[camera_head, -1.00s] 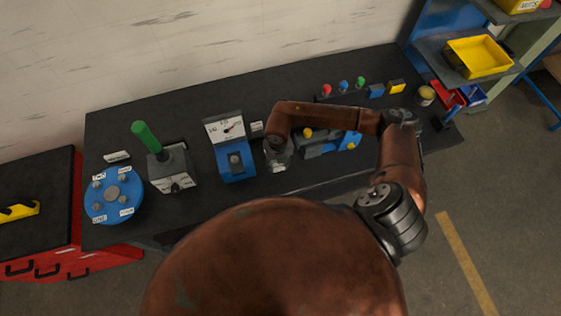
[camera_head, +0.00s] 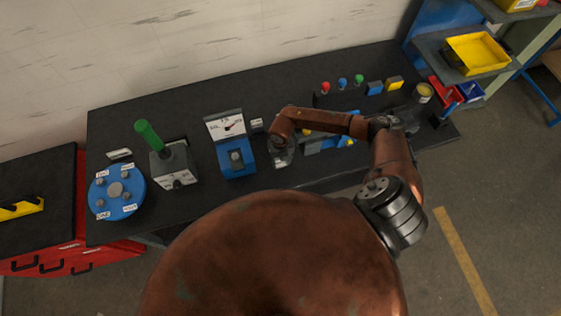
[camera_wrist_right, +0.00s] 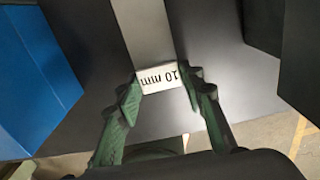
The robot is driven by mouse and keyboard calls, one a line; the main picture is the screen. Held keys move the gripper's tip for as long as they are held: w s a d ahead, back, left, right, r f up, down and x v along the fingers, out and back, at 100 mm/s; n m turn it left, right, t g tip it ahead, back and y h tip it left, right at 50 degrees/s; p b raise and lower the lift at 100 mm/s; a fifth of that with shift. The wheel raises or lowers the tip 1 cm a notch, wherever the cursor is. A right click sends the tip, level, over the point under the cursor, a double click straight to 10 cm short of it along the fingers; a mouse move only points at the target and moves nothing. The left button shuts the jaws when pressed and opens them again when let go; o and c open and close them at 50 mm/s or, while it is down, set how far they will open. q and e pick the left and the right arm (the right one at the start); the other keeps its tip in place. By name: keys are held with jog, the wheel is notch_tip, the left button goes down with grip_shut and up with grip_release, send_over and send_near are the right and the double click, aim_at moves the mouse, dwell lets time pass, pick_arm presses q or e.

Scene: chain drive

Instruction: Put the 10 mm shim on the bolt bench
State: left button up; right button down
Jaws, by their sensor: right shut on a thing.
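The 10 mm shim (camera_wrist_right: 158,78) is a small white piece with black "10 mm" lettering, upside down in the right wrist view. My right gripper (camera_wrist_right: 160,88) is shut on it, with one green fingertip at each end. In the head view my right gripper (camera_head: 282,153) is over the dark bench (camera_head: 215,197), between the blue gauge stand (camera_head: 238,168) and the blue vise-like device (camera_head: 318,147). My own arm partly hides that device. The shim cannot be made out in the head view. I cannot tell which fixture is the bolt bench. My left gripper is not in view.
A blue round plate (camera_head: 128,199) with labelled bolts and a green-handled lever box (camera_head: 175,166) stand to the left. Coloured knobs (camera_head: 342,83), small blocks (camera_head: 394,83) and a can (camera_head: 424,93) stand at the back right. Bare bench shows along the front edge.

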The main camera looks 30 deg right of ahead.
jog(key=c, duration=1.8)
grip_release()
jog(key=shift+f, duration=0.15)
jog(key=o, duration=0.5)
jog(key=shift+r, duration=0.2)
notch_tip(320, 180, up, 12)
jog(key=b, duration=0.2)
jog(key=shift+b, duration=0.4)
